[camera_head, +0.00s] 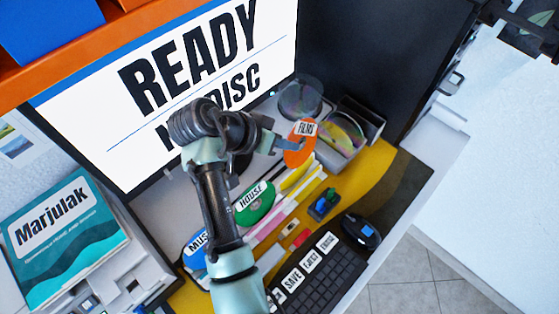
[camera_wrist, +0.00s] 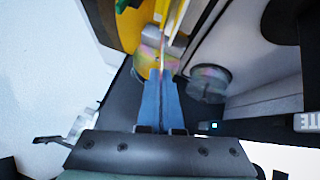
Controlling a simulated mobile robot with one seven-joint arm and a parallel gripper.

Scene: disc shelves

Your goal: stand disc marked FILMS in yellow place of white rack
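The orange FILMS disc (camera_head: 298,156) is held up on edge above the desk, near the right end of the white rack (camera_head: 262,232). My gripper (camera_head: 291,146) is shut on it. In the wrist view the blue-grey fingers (camera_wrist: 161,85) are together, and the disc (camera_wrist: 172,42) shows as a thin edge beyond their tips. The rack's yellow place (camera_head: 298,179) lies just below the disc and looks empty. A green HOUSE disc (camera_head: 254,205) and a blue MUSIC disc (camera_head: 196,250), partly hidden by my arm, stand farther left along the rack.
A grey box (camera_head: 349,134) with a shiny disc stands right of the FILMS disc. A clear round disc holder (camera_head: 299,98) is behind it. The keyboard (camera_head: 325,275), mouse (camera_head: 361,232) and a small blue-green item (camera_head: 324,205) lie in front. A large screen (camera_head: 180,80) rises behind.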

